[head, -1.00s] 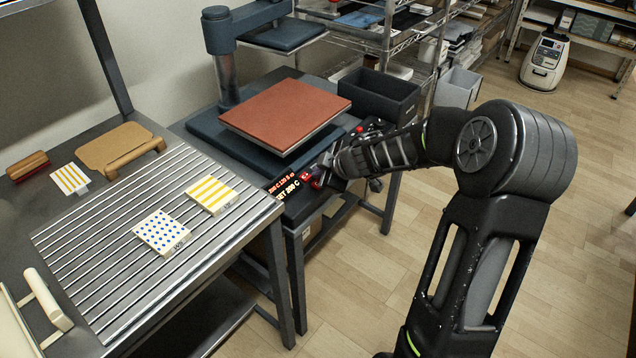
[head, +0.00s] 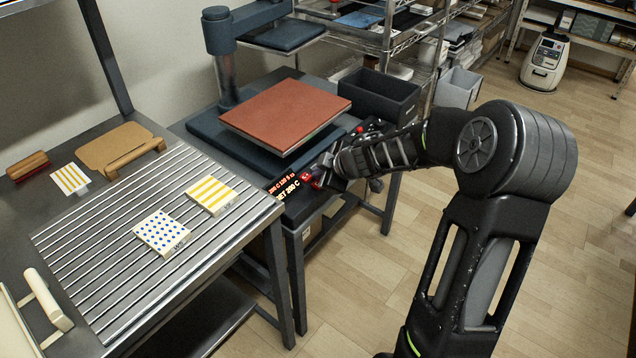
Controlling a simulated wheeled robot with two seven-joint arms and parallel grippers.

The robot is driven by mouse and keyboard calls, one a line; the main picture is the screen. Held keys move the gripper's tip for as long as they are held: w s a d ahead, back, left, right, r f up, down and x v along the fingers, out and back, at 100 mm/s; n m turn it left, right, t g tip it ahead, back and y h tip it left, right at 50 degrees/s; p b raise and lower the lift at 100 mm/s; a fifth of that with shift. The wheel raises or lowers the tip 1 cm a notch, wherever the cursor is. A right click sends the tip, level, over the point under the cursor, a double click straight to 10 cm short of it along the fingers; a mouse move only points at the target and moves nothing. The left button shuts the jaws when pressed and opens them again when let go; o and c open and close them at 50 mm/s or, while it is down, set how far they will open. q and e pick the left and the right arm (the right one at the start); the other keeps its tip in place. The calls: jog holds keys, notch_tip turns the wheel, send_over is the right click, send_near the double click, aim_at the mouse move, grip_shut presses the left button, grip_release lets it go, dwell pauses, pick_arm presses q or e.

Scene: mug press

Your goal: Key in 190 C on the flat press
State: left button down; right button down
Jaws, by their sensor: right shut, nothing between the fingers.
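The flat press (head: 285,112) has a reddish-brown lower pad and a dark upper plate (head: 283,36) swung off to the back. A lit display (head: 286,187) on its front panel shows red and orange characters. The lower line seems to read SET 200 C, partly cut off and too small to be sure. My right gripper (head: 317,179) is shut and empty, at the front panel just right of the display. Red parts show at its tips; the buttons there are mostly hidden, and I cannot tell whether it touches one. My left gripper is not in view.
A ribbed metal bench (head: 103,283) at left holds a blue-dotted tile (head: 161,231) and a yellow-striped tile (head: 211,194). A black bin (head: 377,93) stands right of the press. Wire shelves (head: 385,35) are behind. The floor at right is clear.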

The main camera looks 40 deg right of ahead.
jog(key=shift+f, duration=0.1)
dwell(0.4)
jog(key=shift+f+b, duration=0.3)
jog(key=shift+f, duration=0.05)
jog(key=shift+f+b, duration=0.4)
jog(key=shift+f, duration=0.05)
dwell(0.6)
dwell(0.4)
jog(key=shift+r+p, duration=0.95)
jog(key=shift+p, duration=0.1)
notch_tip(320, 180, up, 5)
jog(key=p, duration=0.5)
jog(key=shift+f, duration=0.1)
dwell(1.4)
